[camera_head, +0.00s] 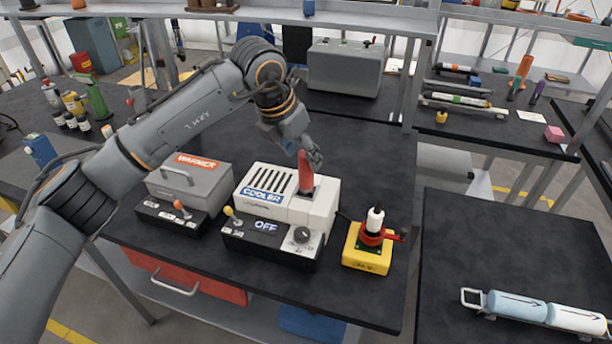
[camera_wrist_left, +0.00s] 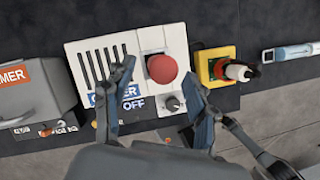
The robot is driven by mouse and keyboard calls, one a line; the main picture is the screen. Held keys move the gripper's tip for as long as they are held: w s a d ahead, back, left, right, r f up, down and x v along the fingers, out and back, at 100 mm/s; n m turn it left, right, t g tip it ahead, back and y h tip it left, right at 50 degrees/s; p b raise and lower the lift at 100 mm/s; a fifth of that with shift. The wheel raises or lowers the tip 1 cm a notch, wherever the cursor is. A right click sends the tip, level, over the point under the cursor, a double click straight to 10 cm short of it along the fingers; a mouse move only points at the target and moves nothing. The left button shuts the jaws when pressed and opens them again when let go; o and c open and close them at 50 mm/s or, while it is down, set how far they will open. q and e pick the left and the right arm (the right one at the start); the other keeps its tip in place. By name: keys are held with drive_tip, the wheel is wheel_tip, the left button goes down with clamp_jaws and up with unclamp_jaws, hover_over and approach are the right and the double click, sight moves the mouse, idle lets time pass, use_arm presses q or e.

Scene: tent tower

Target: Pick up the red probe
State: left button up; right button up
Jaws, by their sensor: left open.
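The red probe (camera_head: 305,172) stands upright in the white cooler box (camera_head: 318,207) on the dark table. In the left wrist view its round red top (camera_wrist_left: 161,68) shows from above, beside the cooler's row of slots. My left gripper (camera_head: 311,152) is just above the probe's top. In the left wrist view the two fingers of my left gripper (camera_wrist_left: 160,100) are spread wide, with the probe top slightly beyond and between their tips. It holds nothing. My right gripper is not seen.
The grey warmer box (camera_head: 190,185) stands left of the cooler. A yellow base (camera_head: 366,252) with a red-collared white piece (camera_head: 375,219) stands right of it. A grey case (camera_head: 345,68) lies behind. The table between the case and cooler is mostly clear.

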sight(306, 183)
use_arm(q)
drive_tip(key=shift+x, duration=1.45)
drive_tip(key=shift+d+r, duration=0.1)
drive_tip(key=shift+d, duration=0.05)
clamp_jaws()
